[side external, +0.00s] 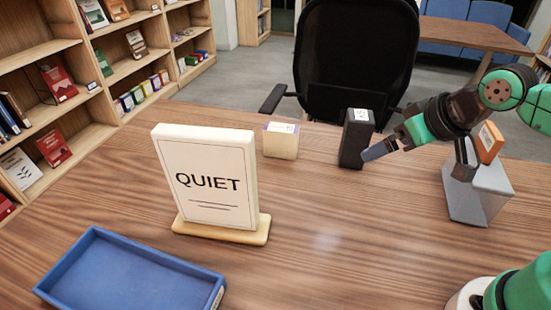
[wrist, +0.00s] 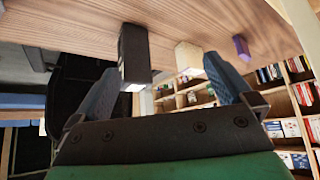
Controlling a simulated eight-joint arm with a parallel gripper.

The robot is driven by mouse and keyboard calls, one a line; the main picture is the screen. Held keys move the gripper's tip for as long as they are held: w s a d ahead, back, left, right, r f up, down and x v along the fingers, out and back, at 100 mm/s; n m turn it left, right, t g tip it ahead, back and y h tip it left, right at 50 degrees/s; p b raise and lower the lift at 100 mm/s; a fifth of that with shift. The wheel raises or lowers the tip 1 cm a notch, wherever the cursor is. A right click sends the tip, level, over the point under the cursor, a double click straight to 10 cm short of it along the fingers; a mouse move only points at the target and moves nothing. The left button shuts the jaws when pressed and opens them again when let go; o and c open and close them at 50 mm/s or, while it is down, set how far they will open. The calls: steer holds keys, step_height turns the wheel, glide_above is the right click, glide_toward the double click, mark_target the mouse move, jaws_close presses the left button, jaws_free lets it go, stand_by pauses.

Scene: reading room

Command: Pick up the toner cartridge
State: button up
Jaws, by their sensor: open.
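A black upright block with a white label on top, which looks like the toner cartridge (side external: 352,144), stands on the wooden table near its far edge. In the wrist view the same black block (wrist: 134,55) shows ahead, between the two blue fingers and nearer the left one. My gripper (side external: 374,151) is just right of the block in the side view, tilted down and leftward. In the wrist view my gripper (wrist: 160,66) has its fingers wide apart with nothing held. In the side view one finger shows clearly; whether it touches the block is unclear.
A QUIET sign (side external: 207,180) and blue tray (side external: 135,270) are nearer. A grey stand (side external: 480,192) holds an orange box (side external: 490,142) at right. A chair (side external: 356,65) is behind.

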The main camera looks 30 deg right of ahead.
stand_by(0.3)
step_height(320, 180, up, 5)
steer(key=n+t+y, duration=0.1)
steer(key=n+y, duration=0.9)
steer(key=y, duration=0.1)
glide_above(371, 116)
steer(key=s+d, duration=0.2)
steer(key=d, duration=0.1)
steer(key=f, duration=0.7)
steer(key=shift+w+a+f, duration=0.1)
steer(key=shift+a, duration=0.1)
steer(key=shift+w+a+f, duration=0.15)
steer(key=shift+a+f, duration=0.05)
steer(key=shift+f, duration=0.1)
steer(key=shift+h, duration=0.3)
steer(key=shift+x, duration=2.55)
steer(key=shift+r, duration=0.1)
